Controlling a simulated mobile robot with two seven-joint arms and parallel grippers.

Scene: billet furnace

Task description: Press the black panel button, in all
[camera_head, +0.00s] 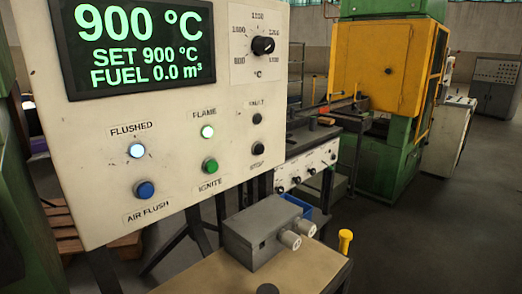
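A cream control panel (75,180) fills the left half of the head view. The black button (258,147) is at the panel's lower right, above a label that seems to read STOP. A dark unlit lamp (257,118) sits above it. The blue button (145,189) is marked AIR FLUSH, and the green button (210,166) is marked IGNITE. The lamps FLUSHED (137,151) and FLAME (207,132) are lit. The display (140,45) reads 900 °C, SET 900 °C, FUEL 0.0 m³. Neither of my grippers is in view.
A grey box (262,230) with two pale round knobs stands on a tan table (205,275) below the panel. A yellow-topped peg (345,238) stands at the table's right edge. A yellow and green machine (385,65) stands behind. The floor at right is clear.

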